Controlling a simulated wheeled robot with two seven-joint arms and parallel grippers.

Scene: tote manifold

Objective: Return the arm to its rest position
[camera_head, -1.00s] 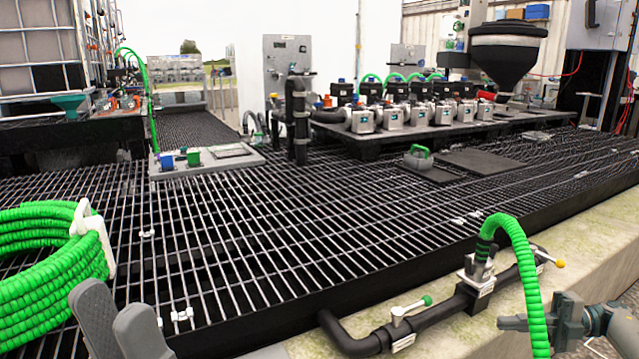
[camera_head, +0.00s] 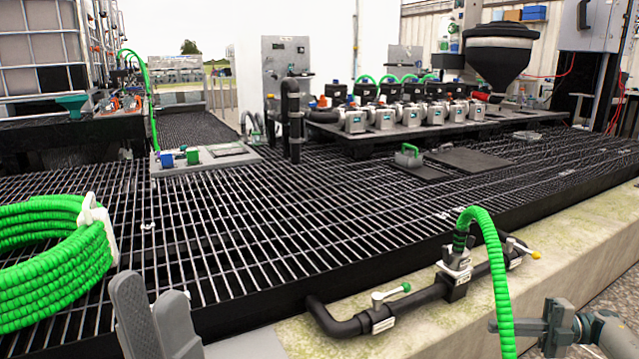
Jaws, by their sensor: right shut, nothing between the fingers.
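My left gripper (camera_head: 157,318) shows at the lower left as two grey fingers pointing up, with a narrow gap between them and nothing held. Its base and arm are out of frame. My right gripper (camera_head: 520,327) comes in at the lower right, pointing left. It is shut and empty. Its fingers overlap the lower end of the green hose (camera_head: 489,240) in the picture; I cannot tell whether they touch it.
A black pipe with a green-handled valve (camera_head: 390,295) runs along the concrete ledge (camera_head: 570,220). A green hose coil (camera_head: 45,265) lies at the left. The black grating (camera_head: 280,215) is mostly bare. Several pumps (camera_head: 410,112) and a black hopper (camera_head: 500,55) stand behind.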

